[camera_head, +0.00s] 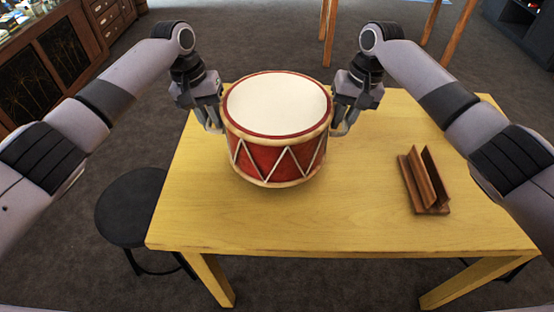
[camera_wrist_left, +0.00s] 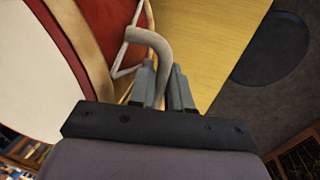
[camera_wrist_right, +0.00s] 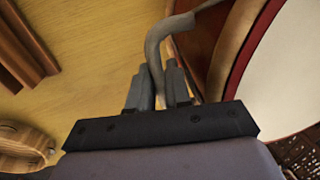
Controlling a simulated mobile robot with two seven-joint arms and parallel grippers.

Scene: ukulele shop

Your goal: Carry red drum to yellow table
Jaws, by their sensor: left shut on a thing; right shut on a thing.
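The red drum (camera_head: 278,130) has a white top, a cream rim and a white zigzag on its side. It is upright over the left half of the yellow table (camera_head: 220,220); I cannot tell whether its bottom touches the top. My left gripper (camera_head: 214,122) is at the drum's left side, shut on a grey curved handle (camera_wrist_left: 150,45) of the drum. My right gripper (camera_head: 342,122) is at the drum's right side, shut on the matching handle (camera_wrist_right: 160,45). The drum's far side is hidden.
A brown wooden stand (camera_head: 425,182) is on the table's right part, apart from the drum. A black round stool (camera_head: 132,207) stands at the table's left. The tabletop in front of the drum and between drum and stand is clear. Dark cabinets (camera_head: 60,50) are at the far left.

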